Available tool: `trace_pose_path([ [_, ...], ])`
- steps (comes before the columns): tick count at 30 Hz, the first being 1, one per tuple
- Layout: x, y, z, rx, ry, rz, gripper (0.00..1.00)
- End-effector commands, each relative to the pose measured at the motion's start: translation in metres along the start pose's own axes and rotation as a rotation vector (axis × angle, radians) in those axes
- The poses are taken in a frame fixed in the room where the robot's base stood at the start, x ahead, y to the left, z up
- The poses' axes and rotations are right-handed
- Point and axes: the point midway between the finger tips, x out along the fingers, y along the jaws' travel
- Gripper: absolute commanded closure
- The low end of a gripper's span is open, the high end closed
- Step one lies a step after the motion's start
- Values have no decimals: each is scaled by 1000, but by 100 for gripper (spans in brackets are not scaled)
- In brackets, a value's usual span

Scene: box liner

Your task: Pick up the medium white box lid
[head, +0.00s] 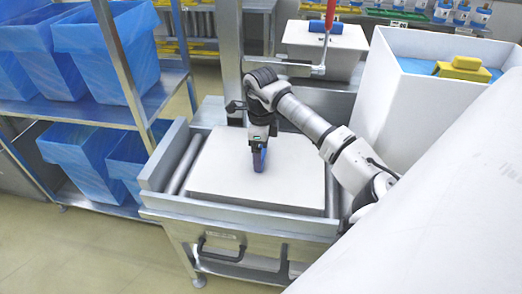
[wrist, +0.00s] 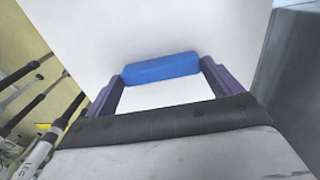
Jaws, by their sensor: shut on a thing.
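The white box lid (head: 225,172) is a wide flat white panel with a blue handle, lying level over the metal roller stand in the head view. In the wrist view the white lid surface (wrist: 180,25) fills the middle, with the blue handle (wrist: 161,69) on it. My gripper (head: 259,162) points straight down at the lid's middle. Its purple fingers (wrist: 161,82) are shut on the two ends of the blue handle. In the head view the fingers mostly hide this handle. I cannot tell whether the lid is raised.
The metal stand (head: 240,222) has raised side walls around the lid. A smaller white box (head: 325,42) with a blue handle stands behind, near a red-handled lever (head: 330,15). A tall white bin (head: 420,85) holding yellow and blue things is right. Blue-lined bins (head: 105,50) fill the left shelves.

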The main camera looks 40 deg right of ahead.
Motion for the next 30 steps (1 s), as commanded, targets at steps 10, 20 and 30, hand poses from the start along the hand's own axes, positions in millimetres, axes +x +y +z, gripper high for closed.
trace_pose_path([
  [10,-41,-1,0,2,2,-6,53],
  [20,-136,-1,0,2,1,-5,53],
  [30,-193,1,0,1,0,-2,53],
])
